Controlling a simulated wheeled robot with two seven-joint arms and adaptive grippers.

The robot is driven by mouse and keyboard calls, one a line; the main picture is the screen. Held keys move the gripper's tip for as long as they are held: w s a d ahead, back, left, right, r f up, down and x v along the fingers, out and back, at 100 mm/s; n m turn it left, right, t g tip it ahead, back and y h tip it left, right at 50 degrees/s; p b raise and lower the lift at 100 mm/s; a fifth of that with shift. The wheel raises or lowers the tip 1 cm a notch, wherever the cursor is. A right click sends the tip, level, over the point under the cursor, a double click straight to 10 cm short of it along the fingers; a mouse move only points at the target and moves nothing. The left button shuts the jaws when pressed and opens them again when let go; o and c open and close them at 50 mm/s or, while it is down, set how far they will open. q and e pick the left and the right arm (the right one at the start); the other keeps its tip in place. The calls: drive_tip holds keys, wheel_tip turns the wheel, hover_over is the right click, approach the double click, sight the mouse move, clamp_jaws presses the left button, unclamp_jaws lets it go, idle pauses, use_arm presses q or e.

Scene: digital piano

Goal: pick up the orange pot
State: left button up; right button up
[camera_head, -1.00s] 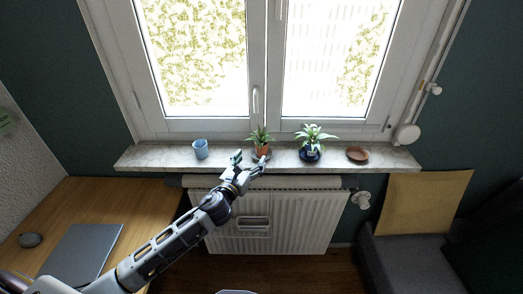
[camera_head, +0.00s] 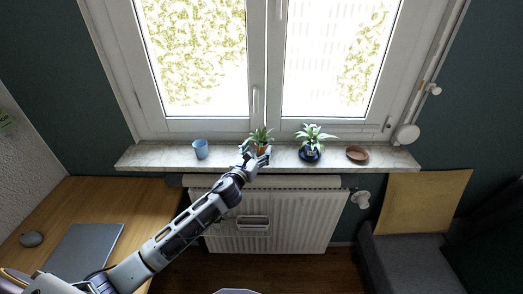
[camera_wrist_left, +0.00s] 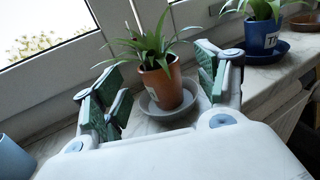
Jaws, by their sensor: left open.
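The orange pot (camera_wrist_left: 160,84) holds a green leafy plant and stands upright in a grey saucer (camera_wrist_left: 165,112) on the windowsill. In the head view the orange pot (camera_head: 261,149) is partly hidden by my left gripper (camera_head: 256,156). My left gripper is open, and in the left wrist view its fingers (camera_wrist_left: 162,90) stand on either side of the pot, with a visible gap on the left. My right gripper is not in view.
A blue cup (camera_head: 200,149) stands left on the sill (camera_head: 160,158). A blue pot (camera_head: 310,152) with a plant and an empty brown saucer (camera_head: 357,154) are to the right. The window frame (camera_head: 190,128) rises behind, and a radiator (camera_head: 300,215) is below.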

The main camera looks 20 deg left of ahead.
sight(259, 146)
use_arm(q)
drive_tip(key=shift+w, duration=0.15)
drive_tip(key=shift+w+r, duration=0.15)
drive_tip(key=shift+w, duration=1.15)
drive_tip(key=shift+w+d+p, duration=0.2)
drive_tip(key=shift+w+p, duration=0.15)
drive_tip(key=shift+w, duration=0.8)
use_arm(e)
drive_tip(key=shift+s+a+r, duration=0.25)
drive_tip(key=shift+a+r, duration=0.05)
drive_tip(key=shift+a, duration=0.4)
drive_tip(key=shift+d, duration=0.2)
